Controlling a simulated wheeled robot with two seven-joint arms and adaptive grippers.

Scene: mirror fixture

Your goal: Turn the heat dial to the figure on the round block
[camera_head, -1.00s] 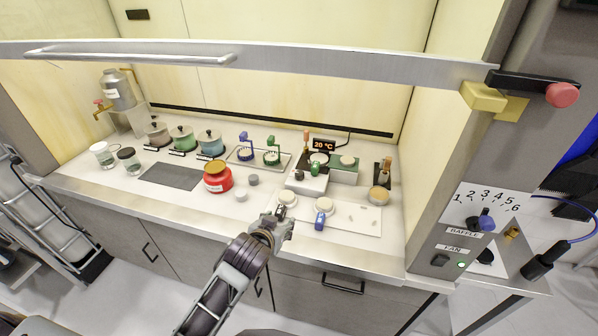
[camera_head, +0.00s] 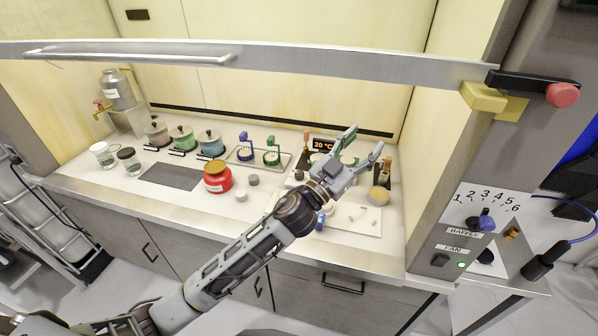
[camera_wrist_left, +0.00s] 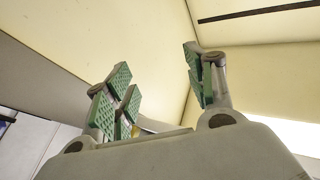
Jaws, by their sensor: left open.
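My left gripper (camera_head: 364,144) is open and empty, raised over the right part of the worktop with its fingers pointing up and right. It also shows in the left wrist view (camera_wrist_left: 160,75), with nothing between its green pads. The heater's display (camera_head: 322,144) reads 20 °C behind the gripper. A small dark knob (camera_head: 299,175) shows on the heater's front; I cannot tell whether it is the heat dial.
A tan round piece (camera_head: 379,195) is right of my gripper. The raised sash (camera_head: 300,65) crosses above. A baffle dial (camera_head: 482,222) numbered 1 to 6 is on the right post.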

